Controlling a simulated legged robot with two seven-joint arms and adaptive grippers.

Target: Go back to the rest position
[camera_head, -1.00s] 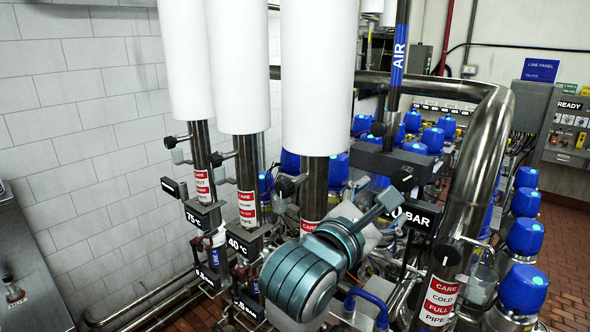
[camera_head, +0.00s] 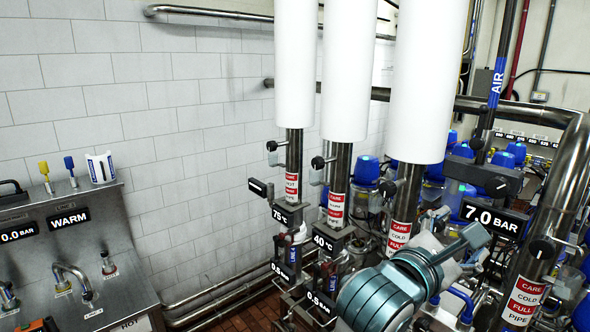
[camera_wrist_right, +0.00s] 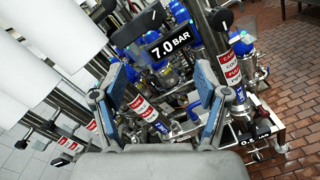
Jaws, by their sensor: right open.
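My right arm (camera_head: 385,298), grey and teal, comes in at the bottom of the head view, in front of the pipes. In the right wrist view my right gripper (camera_wrist_right: 158,92) is open, its two fingers spread with nothing between them. Labelled steel pipes and a 7.0 BAR display (camera_wrist_right: 170,42) lie beyond the fingers. That 7.0 BAR display also shows in the head view (camera_head: 491,218), right of the arm. I cannot tell the distance from the fingers to the pipes. My left gripper is not in view.
Three white-sleeved vertical pipes (camera_head: 345,65) stand close behind my arm, with small black-knobbed valves. Several blue-capped valves (camera_head: 367,170) stand behind them. A steel sink unit (camera_head: 110,275) with taps is at the left. Brick floor (camera_wrist_right: 285,90) is open at the right wrist view's right.

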